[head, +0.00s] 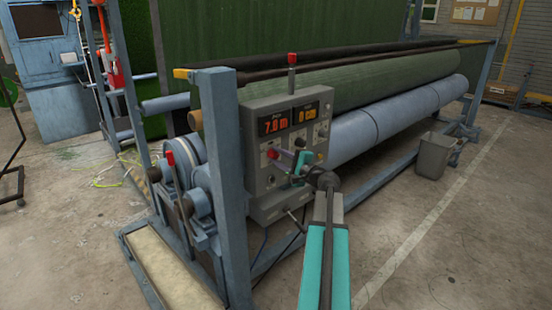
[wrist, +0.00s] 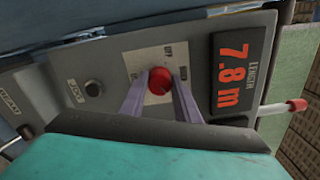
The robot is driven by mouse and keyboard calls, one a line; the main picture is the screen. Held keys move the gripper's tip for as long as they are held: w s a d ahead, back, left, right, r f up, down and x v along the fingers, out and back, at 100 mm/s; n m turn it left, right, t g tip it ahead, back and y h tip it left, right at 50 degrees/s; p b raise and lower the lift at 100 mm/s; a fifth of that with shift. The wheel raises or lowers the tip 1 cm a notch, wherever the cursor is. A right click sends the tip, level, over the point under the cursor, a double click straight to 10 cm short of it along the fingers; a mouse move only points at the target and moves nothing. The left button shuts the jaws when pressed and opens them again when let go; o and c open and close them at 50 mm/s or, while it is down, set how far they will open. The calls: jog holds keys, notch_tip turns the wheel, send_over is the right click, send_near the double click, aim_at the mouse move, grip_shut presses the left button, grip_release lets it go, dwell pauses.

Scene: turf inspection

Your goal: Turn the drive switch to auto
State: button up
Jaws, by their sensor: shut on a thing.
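The drive switch is a round red knob (wrist: 159,80) on a pale label plate, seen in the wrist view. Small lettering surrounds it; OFF reads above it, and the other marks are too blurred to be sure of. Which mark the knob points to cannot be told. My gripper (wrist: 157,85) has its two grey-purple fingers closed on the knob, one on each side. In the head view my gripper (head: 277,154) reaches the front of the grey control box (head: 262,190) and mostly hides the switch.
A red-tipped lever (head: 291,70) rises above the box. Blue rollers, a green turf roll (head: 385,80) and a blue frame post (head: 225,180) stand close by. Floor at right is open, with a grey bin (head: 434,155).

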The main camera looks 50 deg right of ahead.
jog(key=o, duration=1)
jog(key=shift+w+d+r, duration=0.1)
jog(key=shift+d+r, duration=0.05)
jog(key=shift+o, duration=0.2)
jog(key=s+a+b, duration=0.1)
jog(key=s+b, duration=0.2)
jog(key=s, duration=1)
jog(key=shift+s+a, duration=0.15)
jog(key=shift+s, duration=0.25)
jog(key=shift+w, duration=0.1)
